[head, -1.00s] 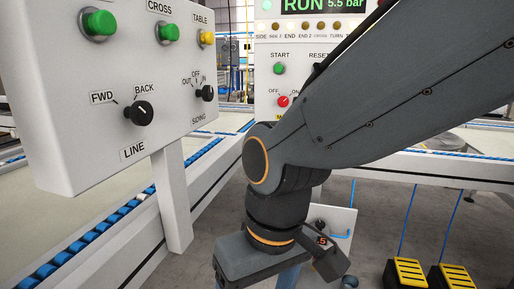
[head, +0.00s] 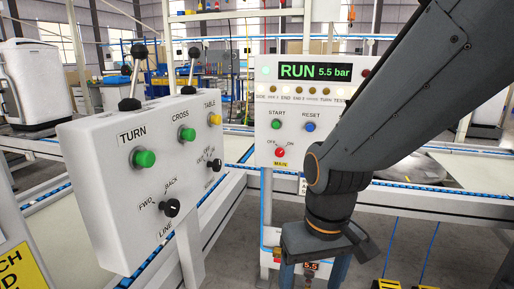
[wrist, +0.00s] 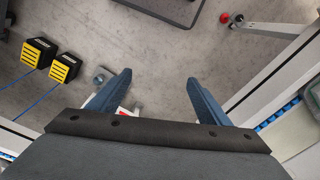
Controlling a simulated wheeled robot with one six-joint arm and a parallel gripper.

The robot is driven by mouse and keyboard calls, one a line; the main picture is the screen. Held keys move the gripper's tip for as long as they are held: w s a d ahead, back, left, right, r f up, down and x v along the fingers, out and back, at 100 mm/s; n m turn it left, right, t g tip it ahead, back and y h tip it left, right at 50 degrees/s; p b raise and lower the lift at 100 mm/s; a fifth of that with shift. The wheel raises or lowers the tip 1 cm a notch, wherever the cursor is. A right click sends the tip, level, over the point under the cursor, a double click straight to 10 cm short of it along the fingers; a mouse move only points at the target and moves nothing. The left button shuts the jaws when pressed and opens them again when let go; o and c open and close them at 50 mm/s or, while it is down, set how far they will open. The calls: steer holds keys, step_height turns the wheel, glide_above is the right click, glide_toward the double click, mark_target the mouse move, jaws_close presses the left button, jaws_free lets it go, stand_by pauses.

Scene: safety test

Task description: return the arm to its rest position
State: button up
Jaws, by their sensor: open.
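My arm comes in from the upper right of the head view and bends down at the elbow-like joint in front of the main panel. My gripper (wrist: 158,86) points down over the grey floor in the wrist view, its two blue-grey fingers apart with nothing between them. In the head view its fingers show only partly at the bottom edge, below the dark wrist body.
A white control box (head: 115,200) with green buttons and levers stands at left. The main panel (head: 290,140) reads RUN 5.5 bar, behind my arm. Yellow-black pedals (wrist: 65,68) lie on the floor. Conveyor frames (head: 430,200) run behind and beside the arm.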

steer(key=s+d+r+m+p, duration=0.2)
steer(key=d+r+p, duration=0.7)
steer(key=r+p, duration=0.2)
steer(key=p, duration=0.2)
steer(key=shift+s+d+r+m+h+p, duration=0.15)
steer(key=shift+r+m+h+p, duration=0.05)
steer(key=shift+m+h+p, duration=0.15)
